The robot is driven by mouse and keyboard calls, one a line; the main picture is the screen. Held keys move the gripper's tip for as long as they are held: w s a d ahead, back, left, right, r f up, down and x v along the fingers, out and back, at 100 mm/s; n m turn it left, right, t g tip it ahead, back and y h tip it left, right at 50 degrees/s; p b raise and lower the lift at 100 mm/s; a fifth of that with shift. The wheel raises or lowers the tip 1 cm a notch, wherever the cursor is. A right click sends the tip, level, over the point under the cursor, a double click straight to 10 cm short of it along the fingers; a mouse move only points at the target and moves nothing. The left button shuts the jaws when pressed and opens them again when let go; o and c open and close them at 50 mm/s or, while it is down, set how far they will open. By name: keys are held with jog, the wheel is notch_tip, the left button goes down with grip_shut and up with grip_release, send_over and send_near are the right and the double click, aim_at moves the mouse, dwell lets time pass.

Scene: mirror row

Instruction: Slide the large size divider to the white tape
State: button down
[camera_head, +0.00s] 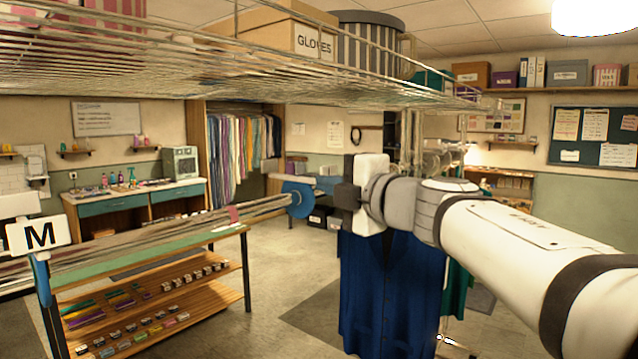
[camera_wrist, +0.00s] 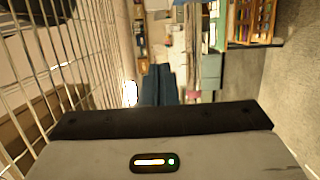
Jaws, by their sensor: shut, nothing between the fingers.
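A size divider with a white card marked M (camera_head: 38,235) stands at the left on a blue support. A blue round piece (camera_head: 300,197) sits at the right end of the rails, just left of my gripper; no letter shows on it, so I cannot tell if it is the large divider. My gripper (camera_wrist: 163,70) is shut and empty, its two dark fingers together in the wrist view. In the head view my arm reaches in from the right, with the wrist in front of the room's middle. I cannot make out the white tape.
A wire shelf (camera_head: 200,60) with a gloves box (camera_head: 270,30) runs overhead, and its wires fill the wrist view's left side. A wooden rack (camera_head: 160,300) stands lower left. Blue clothing (camera_head: 390,300) hangs below my arm. Open floor (camera_head: 280,280) lies between them.

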jog(key=v, duration=0.5)
jog(key=d+f+m+h, duration=1.3)
jog(key=d+f+m, duration=0.15)
jog(key=m, duration=0.45)
jog(key=s+a+f+m+g+y, duration=0.1)
jog(key=s+a+f+m+g, duration=0.1)
jog(key=s+f+g, duration=0.3)
jog(key=s+a+f+m+g+y, duration=0.1)
jog(key=s+f+m+g, duration=0.3)
jog(key=s+f, duration=0.8)
notch_tip(320, 180, down, 5)
jog(key=shift+s+a+f+m+g, duration=0.15)
jog(key=shift+s+a+m+g, duration=0.15)
jog(key=shift+a+g, duration=0.65)
jog(key=shift+d, duration=0.1)
